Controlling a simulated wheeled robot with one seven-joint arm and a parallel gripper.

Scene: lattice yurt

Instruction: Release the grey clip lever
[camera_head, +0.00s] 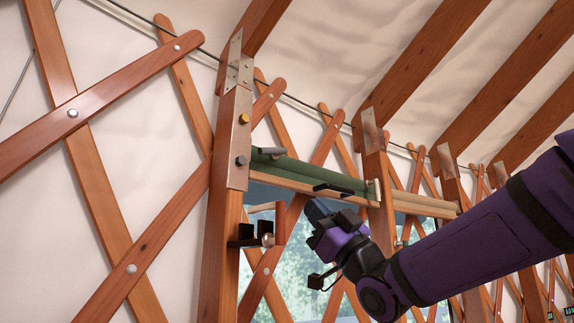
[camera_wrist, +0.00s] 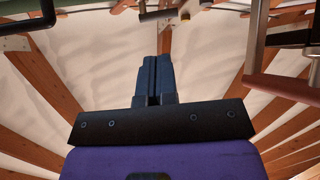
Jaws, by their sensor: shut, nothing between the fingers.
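A green rolled blind (camera_head: 300,170) lies along a pale wooden rail (camera_head: 310,187) at the top of the window. A short dark grey lever (camera_head: 270,152) sticks out at its left end; it looks like the clip lever. A second, blacker lever (camera_head: 333,188) sits on the rail further right. My gripper (camera_head: 314,207) is shut and empty just below the rail, under the black lever and lower right of the grey one. Its closed dark blue fingers point up in the wrist view (camera_wrist: 153,60), where a grey bar (camera_wrist: 157,15) shows beyond the tips. Contact is not visible.
A wooden post (camera_head: 225,205) left of the window carries a yellow knob (camera_head: 244,119) and a dark knob (camera_head: 241,161). Crossed lattice slats surround the window.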

